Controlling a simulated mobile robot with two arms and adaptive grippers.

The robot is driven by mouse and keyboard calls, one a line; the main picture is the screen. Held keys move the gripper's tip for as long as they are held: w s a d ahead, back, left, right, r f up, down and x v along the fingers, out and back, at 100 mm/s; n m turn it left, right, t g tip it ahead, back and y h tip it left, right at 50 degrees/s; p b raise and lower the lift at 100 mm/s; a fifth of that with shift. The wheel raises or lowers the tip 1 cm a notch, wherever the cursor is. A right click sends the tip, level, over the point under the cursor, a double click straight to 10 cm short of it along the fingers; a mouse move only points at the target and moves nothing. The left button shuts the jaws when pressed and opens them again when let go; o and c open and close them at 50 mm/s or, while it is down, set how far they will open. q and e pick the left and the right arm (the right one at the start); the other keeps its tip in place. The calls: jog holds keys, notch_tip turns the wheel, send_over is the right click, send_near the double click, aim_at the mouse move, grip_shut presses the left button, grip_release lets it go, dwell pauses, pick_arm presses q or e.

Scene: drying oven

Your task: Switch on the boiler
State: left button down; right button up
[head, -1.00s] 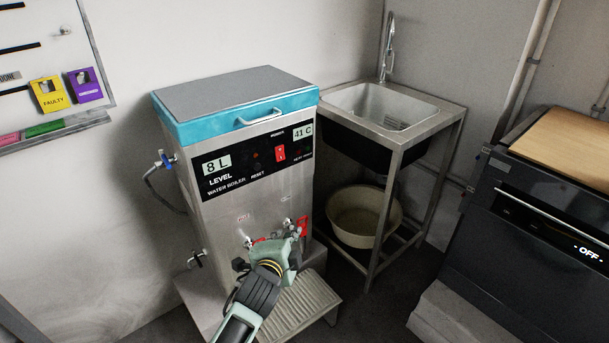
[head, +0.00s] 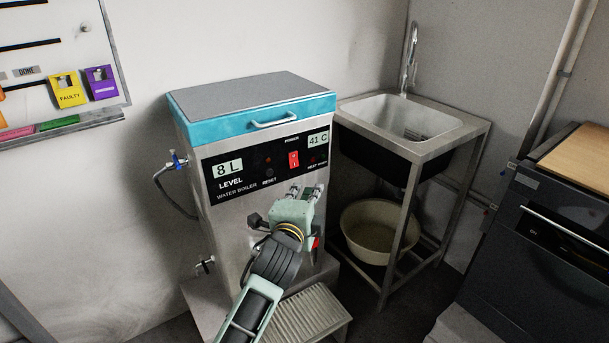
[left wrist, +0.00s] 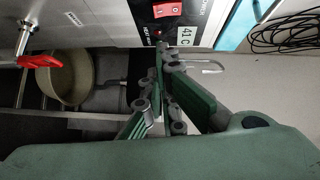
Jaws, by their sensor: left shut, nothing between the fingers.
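The water boiler (head: 228,232) is a steel box with a blue-rimmed lid. Its black front panel shows "8 L", "41 C" and a red power switch (head: 294,159). The switch also shows at the top edge of the left wrist view (left wrist: 167,9). My left gripper (head: 307,190) is shut and empty in front of the boiler, below the switch and apart from it in the picture. Its fingers (left wrist: 160,60) point toward the panel in the left wrist view. The gripper hides part of the boiler's lower front and taps. My right gripper is not in view.
A red tap handle (left wrist: 40,62) sticks out below the panel. A sink (head: 400,118) on a steel frame stands to the right, with a basin (head: 372,245) under it. A dark oven (head: 535,220) is at the far right. A ribbed drip tray (head: 305,318) lies below the boiler.

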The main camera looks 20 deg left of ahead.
aim_at(294, 160)
pick_arm(q)
jog(key=w+a+f+b, duration=0.1)
jog(key=w+a, duration=0.2)
jog(key=w, duration=0.6)
jog(key=shift+w+a+b, duration=0.25)
jog(key=shift+b, duration=0.15)
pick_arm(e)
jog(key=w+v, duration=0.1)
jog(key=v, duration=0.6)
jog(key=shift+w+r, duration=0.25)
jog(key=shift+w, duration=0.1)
pick_arm(q)
jog(key=shift+f, duration=0.1)
